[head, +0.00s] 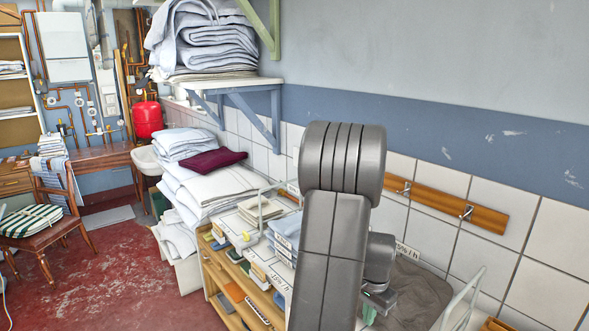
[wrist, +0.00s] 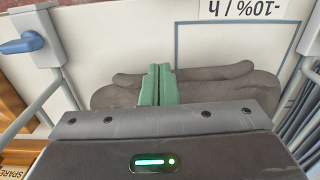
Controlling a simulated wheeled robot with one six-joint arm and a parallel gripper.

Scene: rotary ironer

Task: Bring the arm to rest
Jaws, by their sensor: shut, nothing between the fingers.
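My gripper (head: 372,308) is low in the head view, right of my grey arm, which fills the middle of the picture. In the wrist view its two green fingers (wrist: 158,84) are pressed together with nothing between them. A dark grey-brown padded cloth (wrist: 215,85) lies behind the fingers; it also shows in the head view (head: 420,298). I cannot tell whether the fingers touch it. My arm hides part of the bench behind it.
A white panel (wrist: 110,40) with a blue outline and a metal rail with a blue lever (wrist: 22,43) are close to the gripper. Folded linen (head: 215,185) and a wooden shelf unit (head: 235,285) stand left of my arm. A hook rail (head: 440,203) is on the wall. Red floor (head: 90,285) is open at left.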

